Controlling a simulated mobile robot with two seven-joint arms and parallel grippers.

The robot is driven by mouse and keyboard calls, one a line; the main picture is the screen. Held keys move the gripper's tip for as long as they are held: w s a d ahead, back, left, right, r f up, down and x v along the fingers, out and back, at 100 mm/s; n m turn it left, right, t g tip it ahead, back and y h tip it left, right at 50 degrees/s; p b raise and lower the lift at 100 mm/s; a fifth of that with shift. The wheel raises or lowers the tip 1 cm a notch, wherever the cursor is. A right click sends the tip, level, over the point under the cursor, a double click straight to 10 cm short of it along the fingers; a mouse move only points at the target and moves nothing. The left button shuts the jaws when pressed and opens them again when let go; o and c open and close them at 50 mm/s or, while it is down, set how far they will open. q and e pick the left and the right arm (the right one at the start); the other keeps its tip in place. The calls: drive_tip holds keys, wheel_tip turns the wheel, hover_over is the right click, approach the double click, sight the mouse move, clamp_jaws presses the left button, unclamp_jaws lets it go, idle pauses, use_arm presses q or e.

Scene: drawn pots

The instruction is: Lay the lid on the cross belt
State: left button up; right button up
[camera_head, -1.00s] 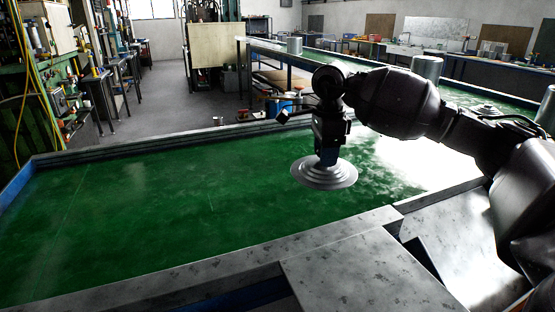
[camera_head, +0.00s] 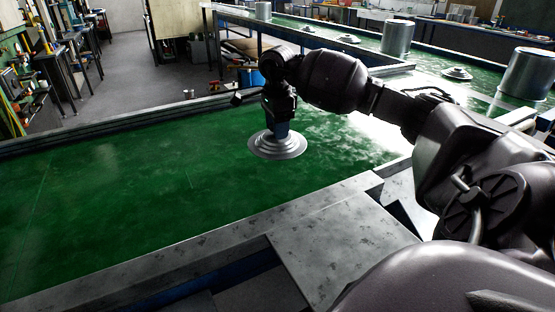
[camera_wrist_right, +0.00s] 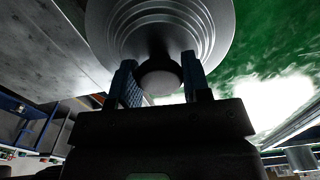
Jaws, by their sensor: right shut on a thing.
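A round stepped metal lid (camera_head: 266,148) hangs level from my right gripper (camera_head: 280,130) in the head view, over the green cross belt (camera_head: 130,185). The right wrist view shows the lid (camera_wrist_right: 205,35) and its round knob (camera_wrist_right: 160,82) between the two fingers of my right gripper (camera_wrist_right: 158,80), which is shut on the knob. The head view does not clearly show whether the lid touches the belt. My left gripper is not in view.
Metal pots (camera_head: 397,38) and other lids (camera_head: 456,73) stand on another green belt at the back right. A metal edge (camera_head: 180,253) runs along the near side of the cross belt. The belt's left part is bare.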

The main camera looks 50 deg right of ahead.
wheel_tip(320, 180, down, 11)
idle(0.6)
drive_tip(key=shift+f, duration=0.2)
drive_tip(key=o, duration=1)
drive_tip(key=shift+c, duration=0.2)
drive_tip(key=shift+r, duration=0.1)
drive_tip(key=shift+r, duration=0.25)
wheel_tip(320, 180, up, 12)
drive_tip(key=shift+f, duration=0.2)
